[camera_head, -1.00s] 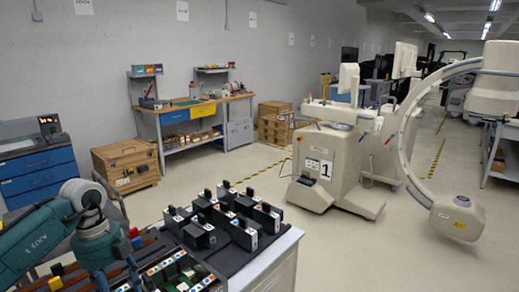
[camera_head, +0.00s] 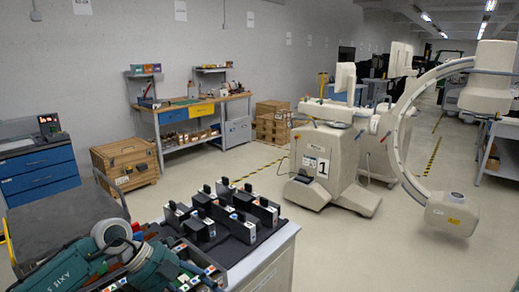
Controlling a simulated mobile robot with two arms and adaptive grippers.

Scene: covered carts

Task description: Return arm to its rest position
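One of my arms (camera_head: 92,262), green and grey, comes in from the lower left in the head view. Its links are folded low over the near left part of the cart. Its gripper is not visible, being hidden or below the picture edge. My other arm does not show. The cart (camera_head: 262,262) has a dark top holding several black block-shaped devices (camera_head: 238,229) in rows. Part of a tray with small coloured items (camera_head: 196,272) shows beside the arm.
A grey flat surface (camera_head: 60,225) lies left of the cart. A wooden crate (camera_head: 125,165), a workbench (camera_head: 190,105) and blue drawers (camera_head: 40,172) stand behind. A white C-arm machine (camera_head: 325,170) stands on the right. The floor (camera_head: 400,255) between cart and machine is clear.

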